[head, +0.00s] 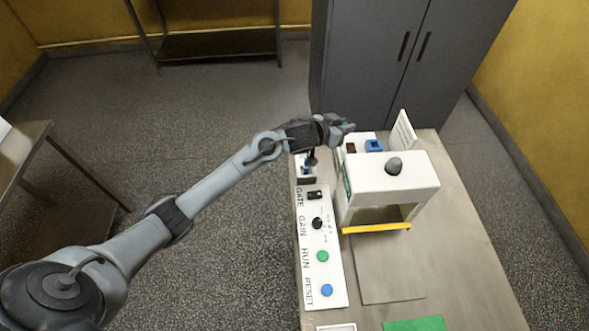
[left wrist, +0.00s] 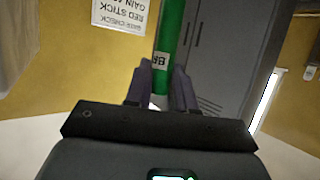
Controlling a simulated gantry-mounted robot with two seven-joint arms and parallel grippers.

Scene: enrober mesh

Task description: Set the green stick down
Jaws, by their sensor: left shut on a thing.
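My left gripper (head: 344,126) is at the far left end of the bench, beyond the white machine (head: 417,176). It is shut on the green stick, of which only a small bit shows in the head view. In the left wrist view the green stick (left wrist: 171,38) stands out from between the two fingers (left wrist: 160,95) and runs to the top edge. It has a small white label with dark letters near the fingers. My right gripper is not in view.
A control panel (head: 334,284) with GATE, GAIN, RUN and RESET runs along the bench's left edge. A yellow bar (head: 376,228) crosses the machine's front. A blue block (head: 374,146) sits behind the machine. A green mat (head: 415,325) lies at the near edge. The bench's right side is clear.

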